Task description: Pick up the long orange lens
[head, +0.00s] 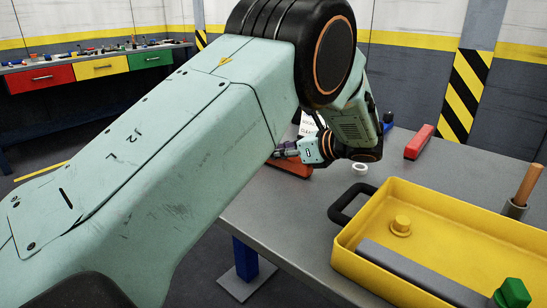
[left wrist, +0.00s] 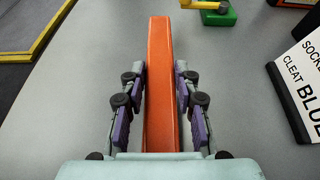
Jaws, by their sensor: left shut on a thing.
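The long orange lens (left wrist: 160,110) is a long, narrow bar running away from me down the middle of the left wrist view, over the grey tabletop. My left gripper (left wrist: 160,72) has its purple-padded fingers on both sides of the bar and is shut on it. In the head view the left gripper (head: 284,152) is small and partly hidden by my arm. Part of the orange bar (head: 293,168) shows below it there. I cannot tell whether the bar touches the table. My right gripper is not in view.
A red-orange block (head: 419,142) and a white ring (head: 360,169) lie on the grey table (head: 290,215). A yellow tray (head: 455,205) with a black handle stands at the right. A lettered sign (left wrist: 302,75) and a green-and-yellow piece (left wrist: 217,14) are near the bar.

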